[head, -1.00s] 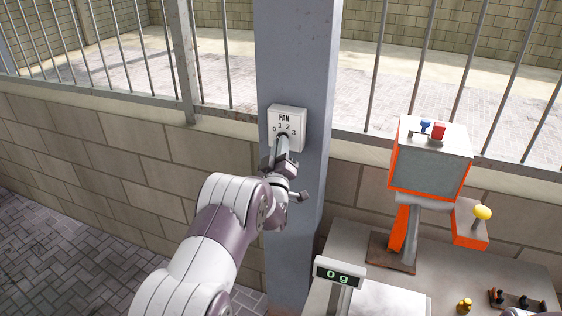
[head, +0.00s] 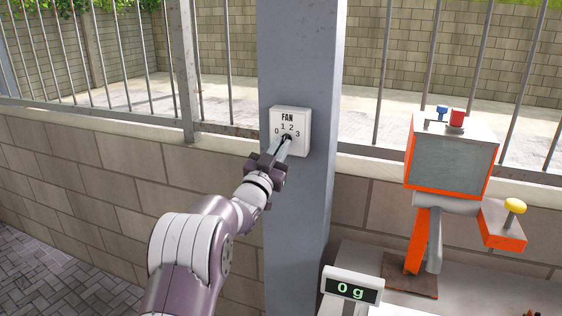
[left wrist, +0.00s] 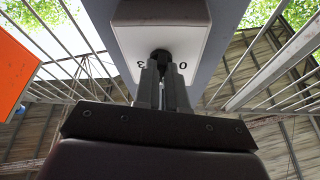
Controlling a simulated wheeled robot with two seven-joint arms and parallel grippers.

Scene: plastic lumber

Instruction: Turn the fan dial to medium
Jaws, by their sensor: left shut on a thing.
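The white fan box (head: 302,119) is fixed to the grey post. It is marked FAN with the numbers 0, 1, 2 and 3 in an arc. Its dark dial (head: 287,138) sits below the numbers, mostly hidden by my fingers, so its pointing direction cannot be told. My left gripper (head: 283,147) is shut on the dial, reaching in from below left. In the left wrist view the box (left wrist: 190,32) appears upside down, and the fingertips (left wrist: 161,70) close around the dark dial (left wrist: 160,54). My right gripper is not in view.
The grey post (head: 300,220) stands against a block wall (head: 130,170) with metal railings. At right are an orange and grey machine (head: 450,165) with a yellow knob (head: 515,205), and a scale display (head: 352,288) reading 0 g on a table.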

